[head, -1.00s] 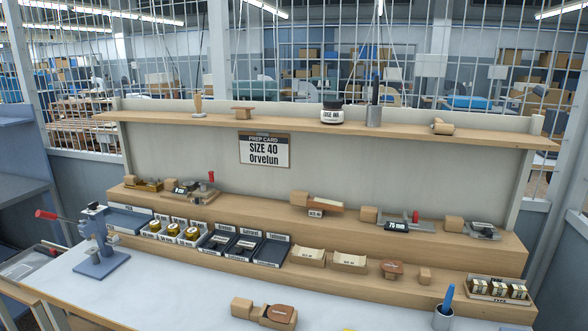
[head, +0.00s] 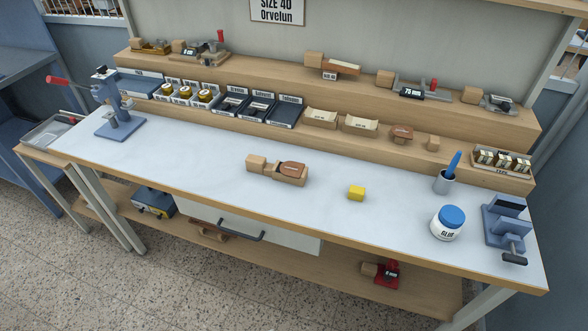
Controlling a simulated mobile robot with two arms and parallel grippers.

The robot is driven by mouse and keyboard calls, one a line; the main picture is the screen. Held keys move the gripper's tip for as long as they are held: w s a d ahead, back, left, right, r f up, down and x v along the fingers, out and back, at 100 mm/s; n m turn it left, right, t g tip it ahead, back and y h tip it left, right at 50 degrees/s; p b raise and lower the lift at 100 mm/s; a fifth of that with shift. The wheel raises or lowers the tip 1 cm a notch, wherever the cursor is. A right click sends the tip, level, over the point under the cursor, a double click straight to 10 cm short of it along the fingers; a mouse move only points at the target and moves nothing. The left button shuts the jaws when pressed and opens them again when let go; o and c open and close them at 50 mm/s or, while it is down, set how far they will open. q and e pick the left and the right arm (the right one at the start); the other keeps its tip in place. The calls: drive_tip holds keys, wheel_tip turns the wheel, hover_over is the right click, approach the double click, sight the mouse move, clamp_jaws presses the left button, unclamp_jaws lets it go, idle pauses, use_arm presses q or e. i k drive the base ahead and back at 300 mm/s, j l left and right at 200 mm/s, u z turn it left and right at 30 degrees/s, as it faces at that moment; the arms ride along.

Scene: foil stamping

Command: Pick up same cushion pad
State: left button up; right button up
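No label that I can read says cushion pad, so I cannot tell which thing it is. A small yellow block (head: 356,194) lies alone on the white tabletop, right of centre. Left of it, a wooden piece (head: 263,167) carries a brown rounded pad (head: 293,169). A brown piece with a rounded top (head: 402,133) sits on the lower step of the shelf. Two wooden trays, a left one (head: 320,121) and a right one (head: 358,127), hold pale curved pieces. Neither of my grippers is in the head view.
A blue press (head: 112,107) stands at the left end of the table (head: 190,160). A glue jar (head: 448,225), a cup with a blue-handled tool (head: 443,183) and a blue vise (head: 503,222) stand at the right. Dark trays (head: 269,110) line the step. The tabletop's middle is mostly clear.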

sight(292, 169)
drive_tip(key=k+l, duration=0.15)
drive_tip(key=l, duration=0.15)
drive_tip(key=k+l+z, duration=0.15)
drive_tip(key=l, duration=0.2)
drive_tip(key=k+l, duration=0.15)
drive_tip(key=l, duration=0.2)
drive_tip(key=k+l+z, duration=0.15)
drive_tip(key=l, duration=0.5)
drive_tip(key=k+z, duration=0.05)
drive_tip(key=k, duration=0.05)
